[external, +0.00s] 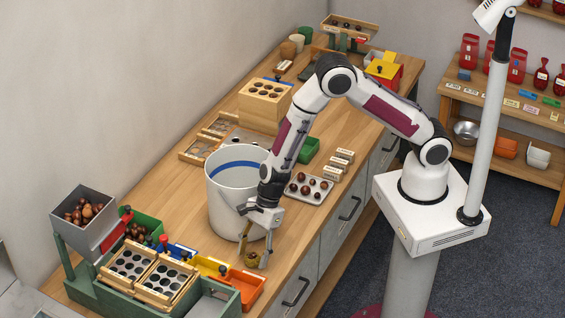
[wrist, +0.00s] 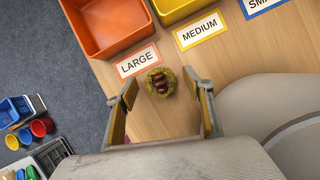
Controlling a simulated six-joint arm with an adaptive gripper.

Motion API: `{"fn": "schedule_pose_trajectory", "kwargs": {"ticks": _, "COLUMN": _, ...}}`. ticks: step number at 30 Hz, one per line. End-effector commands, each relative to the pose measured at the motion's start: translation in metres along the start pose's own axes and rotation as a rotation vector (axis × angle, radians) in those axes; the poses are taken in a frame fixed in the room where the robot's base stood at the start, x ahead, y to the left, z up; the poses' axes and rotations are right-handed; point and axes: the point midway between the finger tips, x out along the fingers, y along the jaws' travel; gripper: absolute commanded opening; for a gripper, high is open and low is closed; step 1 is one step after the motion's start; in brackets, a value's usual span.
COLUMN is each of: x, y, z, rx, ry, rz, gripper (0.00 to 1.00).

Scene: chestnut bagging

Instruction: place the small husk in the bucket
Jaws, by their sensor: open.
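The small husk (external: 251,260) is a round, spiky, yellow-brown shell on the wooden table near the front edge. In the wrist view the husk (wrist: 157,73) is open on top and shows brown chestnuts inside. My gripper (external: 255,250) points down at it with its fingers apart. In the wrist view my gripper (wrist: 164,92) is open and empty, with the husk between and slightly beyond the fingertips, touching neither finger. The bucket (external: 222,205) is a large white-grey pail with a blue band inside, standing on the table just behind my gripper. Its inner bottom is hidden.
The orange bin (external: 248,286) and yellow bin (external: 212,266) stand close in front of the husk. A LARGE label (wrist: 138,61) lies beside it, with a MEDIUM label (wrist: 199,30) nearby. A tray of chestnuts (external: 308,188) lies right of the bucket. The table's front edge is near.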

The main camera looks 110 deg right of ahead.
Motion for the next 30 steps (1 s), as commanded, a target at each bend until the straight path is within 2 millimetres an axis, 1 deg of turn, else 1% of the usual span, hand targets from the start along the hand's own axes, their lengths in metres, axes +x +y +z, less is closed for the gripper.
{"fn": "schedule_pose_trajectory", "kwargs": {"ticks": 4, "x": 0.0030, "y": 0.0000, "z": -0.0002, "rx": 0.000, "ry": 0.000, "rz": 0.000, "gripper": 0.52}}
{"fn": "schedule_pose_trajectory", "kwargs": {"ticks": 17, "x": 0.0027, "y": -0.0001, "z": -0.0001, "rx": 0.000, "ry": 0.000, "rz": 0.000, "gripper": 0.52}}
{"fn": "schedule_pose_trajectory", "kwargs": {"ticks": 18, "x": 0.0027, "y": -0.0001, "z": -0.0001, "rx": 0.000, "ry": 0.000, "rz": 0.000, "gripper": 0.49}}
{"fn": "schedule_pose_trajectory", "kwargs": {"ticks": 20, "x": 0.0027, "y": -0.0001, "z": -0.0001, "rx": 0.000, "ry": 0.000, "rz": 0.000, "gripper": 0.34}}
{"fn": "schedule_pose_trajectory", "kwargs": {"ticks": 21, "x": 0.0027, "y": -0.0001, "z": -0.0001, "rx": 0.000, "ry": 0.000, "rz": 0.000, "gripper": 0.23}}
{"fn": "schedule_pose_trajectory", "kwargs": {"ticks": 22, "x": 0.0027, "y": -0.0001, "z": -0.0001, "rx": 0.000, "ry": 0.000, "rz": 0.000, "gripper": 0.16}}
{"fn": "schedule_pose_trajectory", "kwargs": {"ticks": 25, "x": 0.0027, "y": -0.0001, "z": -0.0001, "rx": 0.000, "ry": 0.000, "rz": 0.000, "gripper": 0.15}}
{"fn": "schedule_pose_trajectory", "kwargs": {"ticks": 26, "x": 0.0027, "y": -0.0001, "z": 0.0000, "rx": 0.000, "ry": 0.000, "rz": 0.000, "gripper": 0.12}}
{"fn": "schedule_pose_trajectory", "kwargs": {"ticks": 30, "x": 0.0027, "y": -0.0001, "z": 0.0000, "rx": 0.000, "ry": 0.000, "rz": 0.000, "gripper": 0.11}}
